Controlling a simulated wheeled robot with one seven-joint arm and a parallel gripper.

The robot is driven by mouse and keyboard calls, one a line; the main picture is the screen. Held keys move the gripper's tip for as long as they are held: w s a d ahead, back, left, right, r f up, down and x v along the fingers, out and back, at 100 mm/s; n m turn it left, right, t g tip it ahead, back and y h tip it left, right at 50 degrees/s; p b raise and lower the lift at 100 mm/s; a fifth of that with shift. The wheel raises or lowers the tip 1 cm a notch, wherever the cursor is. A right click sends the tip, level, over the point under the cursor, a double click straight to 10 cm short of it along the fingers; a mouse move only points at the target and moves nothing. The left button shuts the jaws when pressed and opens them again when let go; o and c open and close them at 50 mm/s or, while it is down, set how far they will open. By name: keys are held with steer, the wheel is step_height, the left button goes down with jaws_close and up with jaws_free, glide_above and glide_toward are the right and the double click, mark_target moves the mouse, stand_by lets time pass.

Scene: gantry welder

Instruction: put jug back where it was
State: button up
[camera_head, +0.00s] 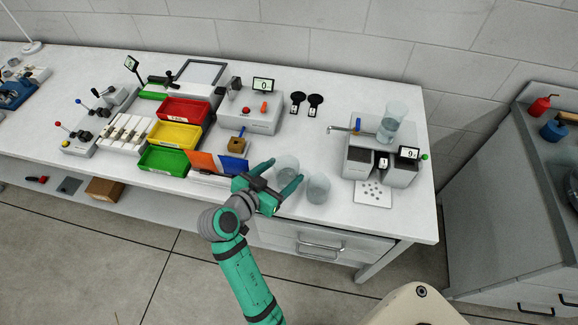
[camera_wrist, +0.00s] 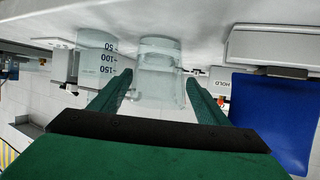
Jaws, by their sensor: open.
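Two clear vessels stand side by side near the front edge of the white bench (camera_head: 340,105). One clear vessel, which looks like the jug (camera_head: 287,167), is between the fingers of my gripper (camera_head: 277,177). My gripper is open around it, and the jug also shows between the fingers in the wrist view (camera_wrist: 160,70). The other vessel, a graduated beaker (camera_head: 318,189), stands just right of my gripper; its 50, 100 and 150 marks show in the wrist view (camera_wrist: 97,62). The wrist view appears upside down. Whether the fingers touch the jug is hard to tell.
A grey machine (camera_head: 375,160) with a clear container (camera_head: 393,118) on top stands to the right. Left of my gripper are a blue and orange panel (camera_head: 225,166) and red, yellow and green bins (camera_head: 170,160). Bench space behind the vessels is clear.

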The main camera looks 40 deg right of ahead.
steer(key=v, duration=0.6)
steer(key=shift+a+r, duration=0.1)
steer(key=shift+a, duration=0.1)
stand_by(0.4)
